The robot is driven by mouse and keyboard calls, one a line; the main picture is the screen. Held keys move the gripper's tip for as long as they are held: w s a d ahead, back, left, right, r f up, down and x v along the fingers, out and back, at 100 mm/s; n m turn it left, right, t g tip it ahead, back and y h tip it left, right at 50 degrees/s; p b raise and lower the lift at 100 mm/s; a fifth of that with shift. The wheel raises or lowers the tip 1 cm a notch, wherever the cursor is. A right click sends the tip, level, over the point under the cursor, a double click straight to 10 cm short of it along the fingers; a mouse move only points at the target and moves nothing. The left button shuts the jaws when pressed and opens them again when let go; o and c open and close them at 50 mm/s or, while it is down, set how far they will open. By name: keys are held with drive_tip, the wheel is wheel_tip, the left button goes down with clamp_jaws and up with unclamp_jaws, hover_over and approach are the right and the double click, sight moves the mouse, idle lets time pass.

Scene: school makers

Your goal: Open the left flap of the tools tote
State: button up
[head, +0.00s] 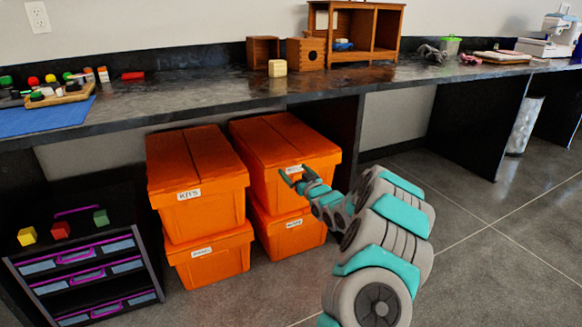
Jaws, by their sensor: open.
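Several orange totes stand under the bench in two stacks. The top right tote (290,150) has a closed lid with a middle seam; its left flap (262,146) lies flat. Its label is partly behind my gripper and I cannot read it, so I cannot confirm which tote is the tools tote. The top left tote (195,170) is labelled KITS and is closed too. My gripper (294,178) is open and empty, in front of the top right tote's label. I cannot tell whether it touches the tote.
The lower left tote (212,264) and lower right tote (290,237) sit beneath, labels unreadable. A black drawer unit (85,255) with small blocks on top stands at left. The dark bench (200,93) overhangs the totes. The grey floor (480,240) at right is clear.

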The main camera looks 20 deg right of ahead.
drive_tip(key=shift+w, duration=1.85)
clamp_jaws()
